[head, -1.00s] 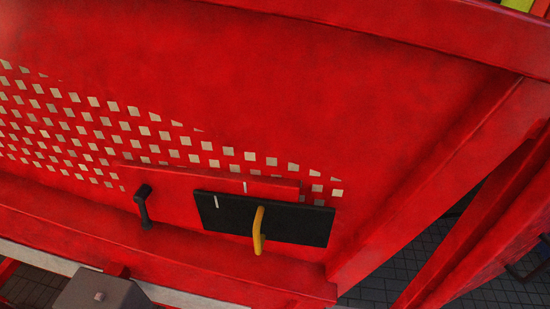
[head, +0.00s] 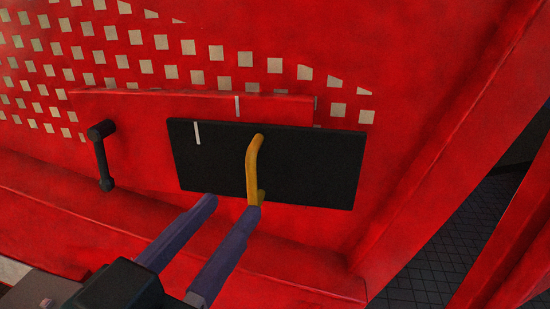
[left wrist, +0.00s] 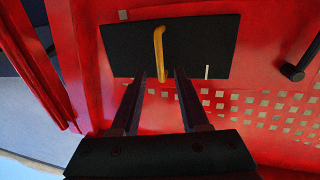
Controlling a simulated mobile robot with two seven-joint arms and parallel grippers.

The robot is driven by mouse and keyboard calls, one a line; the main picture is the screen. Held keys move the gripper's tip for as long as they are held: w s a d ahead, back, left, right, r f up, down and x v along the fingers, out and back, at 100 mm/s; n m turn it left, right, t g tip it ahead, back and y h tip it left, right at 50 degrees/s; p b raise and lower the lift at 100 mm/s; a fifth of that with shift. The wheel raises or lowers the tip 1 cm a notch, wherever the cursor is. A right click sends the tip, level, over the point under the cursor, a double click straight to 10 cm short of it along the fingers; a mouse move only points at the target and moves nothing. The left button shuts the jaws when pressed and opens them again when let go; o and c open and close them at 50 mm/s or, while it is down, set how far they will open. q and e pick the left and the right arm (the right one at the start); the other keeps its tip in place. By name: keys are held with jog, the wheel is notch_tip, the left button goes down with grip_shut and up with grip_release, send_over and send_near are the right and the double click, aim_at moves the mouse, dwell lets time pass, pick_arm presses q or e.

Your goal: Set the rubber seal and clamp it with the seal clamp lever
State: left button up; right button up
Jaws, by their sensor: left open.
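The rubber seal, a flat black rectangular piece (head: 310,170) with a yellow handle (head: 254,160) and a white mark near its left end, lies against the red panel, slightly tilted. It also shows in the left wrist view (left wrist: 215,40). The dark lever (head: 102,155), which looks like the seal clamp lever, hangs down left of the seal. It shows at the right in the left wrist view (left wrist: 298,62). My left gripper (head: 231,206) is open in front of the seal, its fingertips near the lower end of the handle. In the left wrist view the handle lies between the fingertips (left wrist: 160,75). My right gripper is out of view.
A red strip (head: 150,104) with white marks runs behind and above the seal. The red wall has rows of square holes. A red ledge (head: 90,200) runs below, and a slanted red post (head: 430,170) stands to the right.

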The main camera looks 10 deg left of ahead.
aim_at(249, 185)
pick_arm(q)
jog(key=p+x, duration=0.1)
jog(key=x, duration=0.5)
jog(key=shift+w, duration=0.4)
grip_shut()
dwell(1.0)
